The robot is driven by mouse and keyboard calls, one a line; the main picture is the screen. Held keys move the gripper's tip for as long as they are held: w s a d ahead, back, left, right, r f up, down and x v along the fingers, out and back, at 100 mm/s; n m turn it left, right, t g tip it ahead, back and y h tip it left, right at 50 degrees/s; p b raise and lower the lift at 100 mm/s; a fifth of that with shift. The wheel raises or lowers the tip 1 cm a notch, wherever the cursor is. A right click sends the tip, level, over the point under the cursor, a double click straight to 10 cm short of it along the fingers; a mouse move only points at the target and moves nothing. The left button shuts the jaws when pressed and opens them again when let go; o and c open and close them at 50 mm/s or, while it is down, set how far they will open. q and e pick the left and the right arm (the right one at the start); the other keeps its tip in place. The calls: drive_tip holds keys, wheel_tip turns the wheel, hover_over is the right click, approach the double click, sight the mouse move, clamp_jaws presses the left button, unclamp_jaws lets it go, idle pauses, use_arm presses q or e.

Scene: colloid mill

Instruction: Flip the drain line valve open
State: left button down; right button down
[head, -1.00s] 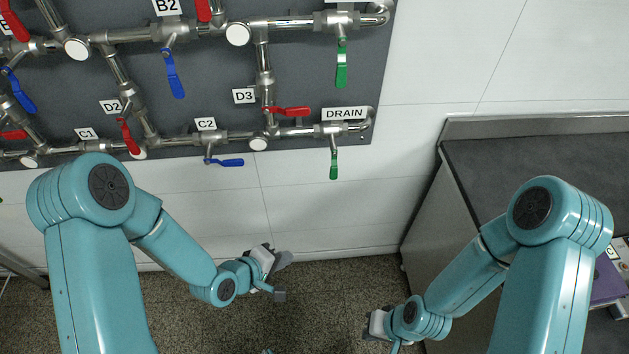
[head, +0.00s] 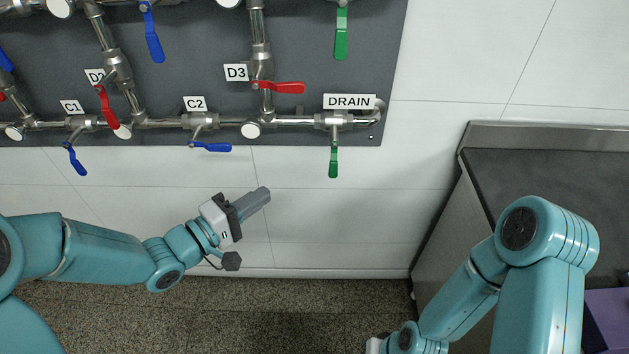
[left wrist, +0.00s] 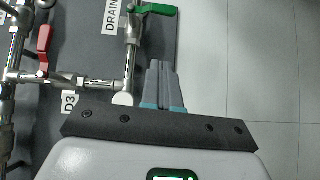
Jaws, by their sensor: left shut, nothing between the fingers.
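The drain line valve is at the lower right of the pipe panel, under the DRAIN label (head: 349,101). Its green handle (head: 333,162) hangs straight down, across the horizontal pipe. My left gripper (head: 264,192) is below and left of that handle, apart from it, with its fingers together and empty. In the left wrist view the closed fingers (left wrist: 162,85) point toward the panel, and the green handle (left wrist: 158,9) shows beyond them at the top. My right gripper (head: 374,345) is only partly in view at the bottom edge; its fingers are hidden.
The red D3 handle (head: 290,87) lies horizontal left of the drain valve. The blue C2 handle (head: 212,147) is near my left gripper. Another green handle (head: 341,34) hangs above. A dark-topped counter (head: 560,190) stands at the right. The white wall below the panel is clear.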

use_arm(q)
approach(333, 169)
drive_tip(key=w+d, duration=0.2)
drive_tip(key=w, duration=0.4)
drive_tip(key=shift+s+d+f+b, duration=0.1)
drive_tip(key=shift+d+f+b, duration=0.2)
drive_tip(key=shift+d+f, duration=0.25)
drive_tip(key=shift+d, duration=0.1)
